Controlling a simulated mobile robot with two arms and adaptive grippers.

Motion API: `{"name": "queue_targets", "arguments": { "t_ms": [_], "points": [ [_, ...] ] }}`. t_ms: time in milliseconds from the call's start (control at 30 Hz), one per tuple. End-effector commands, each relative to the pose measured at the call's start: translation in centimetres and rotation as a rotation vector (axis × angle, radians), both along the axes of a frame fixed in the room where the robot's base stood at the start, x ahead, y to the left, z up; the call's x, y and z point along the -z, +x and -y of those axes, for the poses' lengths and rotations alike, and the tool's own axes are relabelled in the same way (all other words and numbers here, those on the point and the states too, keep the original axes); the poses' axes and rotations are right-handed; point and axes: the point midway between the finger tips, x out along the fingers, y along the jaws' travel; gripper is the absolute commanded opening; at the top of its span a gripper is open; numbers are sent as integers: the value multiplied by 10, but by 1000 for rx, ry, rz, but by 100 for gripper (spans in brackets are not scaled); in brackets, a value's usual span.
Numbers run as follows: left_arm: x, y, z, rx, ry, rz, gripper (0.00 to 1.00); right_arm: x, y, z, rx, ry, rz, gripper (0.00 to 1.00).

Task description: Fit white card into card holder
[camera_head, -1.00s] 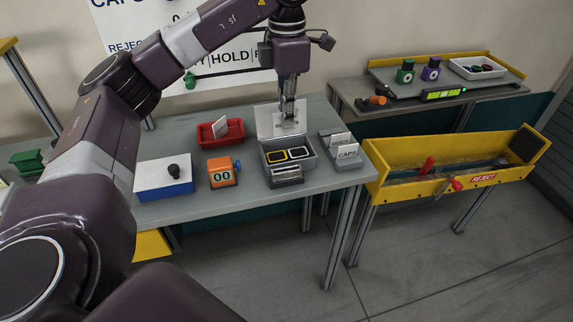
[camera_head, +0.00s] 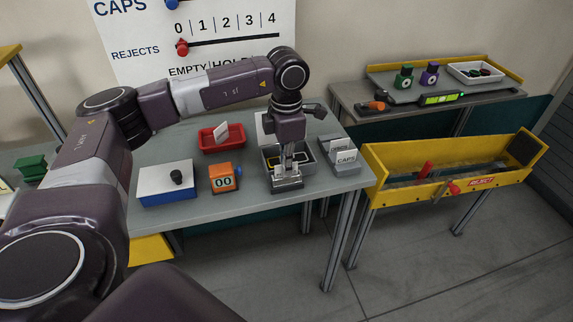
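A white card (camera_head: 221,130) stands tilted in a red tray (camera_head: 222,143) on the grey table. More white cards (camera_head: 345,146) stand in a grey block labelled CAPS at the right. A grey box with its lid up (camera_head: 265,128) stands between them. The low slotted piece (camera_head: 287,186) at its front looks like the card holder. My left gripper (camera_head: 287,174) points down over the front of this box, right above the slotted piece, and hides part of both. Its fingers are small and close together; I cannot tell whether they hold anything. My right gripper is out of view.
An orange counter reading 00 (camera_head: 222,178) and a blue-and-white box with a black knob (camera_head: 166,186) stand left of the grey box. A yellow reject bin (camera_head: 400,165) stands at the right, and a shelf table (camera_head: 345,97) behind it.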

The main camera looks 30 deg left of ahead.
Motion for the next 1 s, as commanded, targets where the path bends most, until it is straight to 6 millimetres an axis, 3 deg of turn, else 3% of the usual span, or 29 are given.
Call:
{"name": "queue_targets", "arguments": {
  "t_ms": [200, 400, 667, 833, 1000],
  "points": [
    [5, 0, 0, 0, -1, -1, 0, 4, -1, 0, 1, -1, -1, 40],
    [3, 0, 0, 0, -1, -1, 22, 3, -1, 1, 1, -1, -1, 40],
    [2, 0, 0, 0, -1, -1, 22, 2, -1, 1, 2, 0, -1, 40],
    [-12, 1, 1, 1, -2, 2, 22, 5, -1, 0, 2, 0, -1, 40],
    [-47, 1, 1, 2, -2, 4, 22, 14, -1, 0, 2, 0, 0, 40]
  ]
}}
